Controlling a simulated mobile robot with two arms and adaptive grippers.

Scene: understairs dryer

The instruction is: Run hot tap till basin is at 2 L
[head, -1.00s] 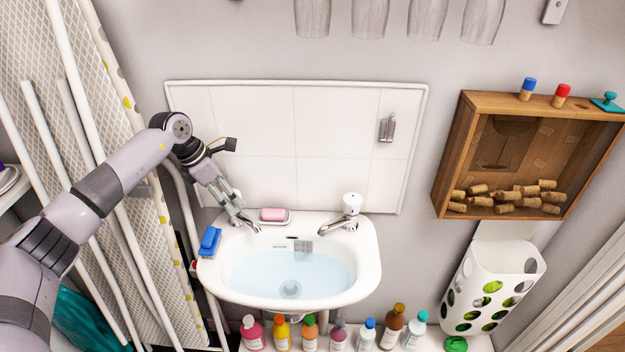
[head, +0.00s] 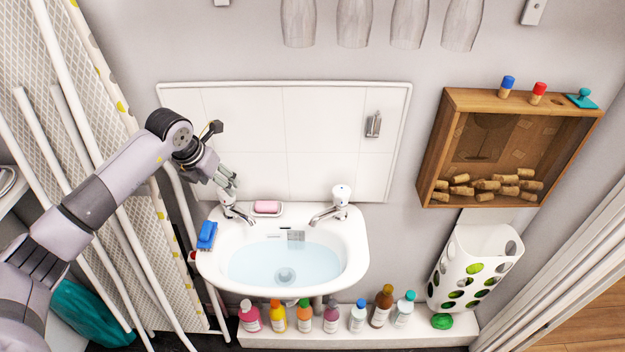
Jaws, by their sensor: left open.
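The white basin (head: 352,262) hangs on the wall and holds clear bluish water (head: 300,268); I cannot read a level mark at this size. The left tap (head: 236,211) stands at the back left of the basin, its head partly hidden by my gripper. The right tap (head: 333,208), with a white head, stands at the back right. No stream shows clearly from either spout. My left gripper (head: 230,188) is open just above the left tap's head; I cannot tell if it touches. My right gripper is not in view.
Pink soap (head: 267,207) lies between the taps. A blue brush or sponge (head: 207,235) sits on the basin's left rim. Several bottles (head: 331,317) stand on a ledge below. Poles and an ironing board (head: 60,130) crowd the left; a cork box (head: 436,150) hangs right.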

